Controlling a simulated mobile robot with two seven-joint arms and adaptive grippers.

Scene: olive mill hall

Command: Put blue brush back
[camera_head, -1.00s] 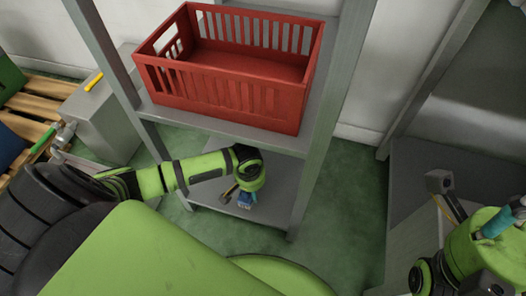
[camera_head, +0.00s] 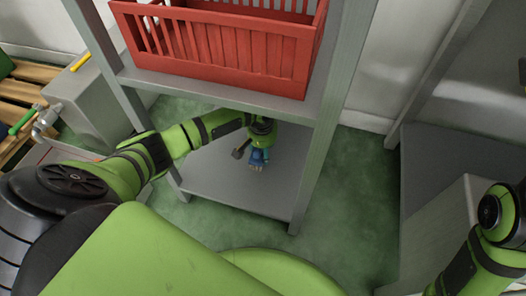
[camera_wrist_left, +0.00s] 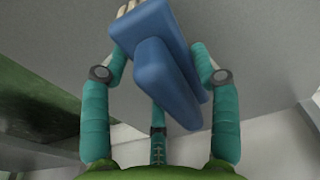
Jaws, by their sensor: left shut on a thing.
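The blue brush (camera_head: 258,159) is in my left gripper (camera_head: 262,152), above the grey lower shelf (camera_head: 225,187) of the rack. In the left wrist view, the teal fingers of the left gripper (camera_wrist_left: 160,62) are closed around the brush's blue body (camera_wrist_left: 160,75). Its pale bristles (camera_wrist_left: 128,7) point away from the palm, towards a grey surface. I cannot tell whether the bristles touch the shelf. My right arm shows at the right edge of the head view, but its gripper is out of the picture.
A red crate (camera_head: 225,55) stands on the rack's upper shelf, above my left forearm. Grey rack posts (camera_head: 318,150) flank the lower shelf, whose front part is bare. A grey box (camera_head: 85,100) and wooden pallet stand at the left. Green floor is clear right of the rack.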

